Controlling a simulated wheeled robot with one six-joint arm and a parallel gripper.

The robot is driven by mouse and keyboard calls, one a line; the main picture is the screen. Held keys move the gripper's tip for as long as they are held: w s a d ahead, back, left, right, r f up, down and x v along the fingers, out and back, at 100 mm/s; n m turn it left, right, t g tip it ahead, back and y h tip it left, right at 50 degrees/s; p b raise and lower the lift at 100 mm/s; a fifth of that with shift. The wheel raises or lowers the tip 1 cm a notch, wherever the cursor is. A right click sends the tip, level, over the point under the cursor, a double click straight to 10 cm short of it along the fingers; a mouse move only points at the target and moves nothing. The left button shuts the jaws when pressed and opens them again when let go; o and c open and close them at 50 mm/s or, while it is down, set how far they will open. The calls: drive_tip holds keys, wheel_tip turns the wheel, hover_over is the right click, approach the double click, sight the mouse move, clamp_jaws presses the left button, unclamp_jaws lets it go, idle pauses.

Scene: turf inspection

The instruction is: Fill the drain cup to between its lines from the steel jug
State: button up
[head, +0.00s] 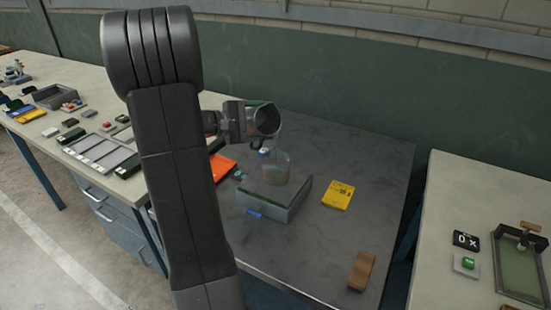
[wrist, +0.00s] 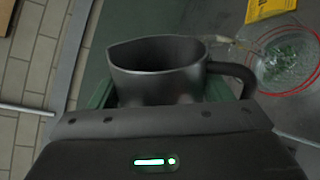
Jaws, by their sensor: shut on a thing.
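My gripper (head: 236,121) is shut on the steel jug (head: 265,119) and holds it above the dark table. The jug is tilted, with its mouth turned right; its dark body and handle fill the middle of the wrist view (wrist: 160,62). The clear drain cup (head: 276,168) is below and slightly right of the jug. A thin, clear streak runs from the jug's lip toward the cup, like poured liquid. In the wrist view the cup (wrist: 290,62) shows red rings and green bits inside. I cannot read the liquid level against the lines.
A grey-green box (head: 290,208) stands right at the cup; I cannot tell if the cup is in or behind it. A yellow card (head: 338,195), a brown block (head: 361,270) and an orange item (head: 221,166) lie around.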

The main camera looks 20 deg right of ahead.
sight(271, 123)
drive_tip(key=shift+w+m+b, duration=0.1)
drive_tip(key=shift+m+b, duration=0.2)
drive_tip(key=shift+b, duration=0.1)
idle(0.4)
drive_tip(key=shift+r, duration=0.1)
drive_tip(key=n+p, duration=0.1)
drive_tip(key=p, duration=0.1)
drive_tip(key=n+p, duration=0.1)
drive_tip(key=p, duration=0.1)
drive_tip(key=shift+w+r+n, duration=0.2)
drive_tip(key=shift+r+n, duration=0.1)
drive_tip(key=shift+r, duration=0.05)
drive_tip(key=shift+w+a+n+g+h+p, duration=0.1)
drive_tip(key=shift+w+n+g+h+p, duration=0.25)
drive_tip(key=shift+n+p, duration=0.4)
drive_tip(key=shift+f+n+p, duration=0.3)
drive_tip(key=shift+n+p, duration=0.1)
drive_tip(key=shift+n, duration=0.05)
drive_tip(key=shift+w+f+b, duration=0.1)
drive_tip(key=shift+f+b, duration=0.3)
drive_tip(key=shift+f, duration=0.15)
drive_tip(key=shift+w+a+f+n+g, duration=0.1)
drive_tip(key=shift+w+f+n+g, duration=0.3)
drive_tip(key=shift+f, duration=0.3)
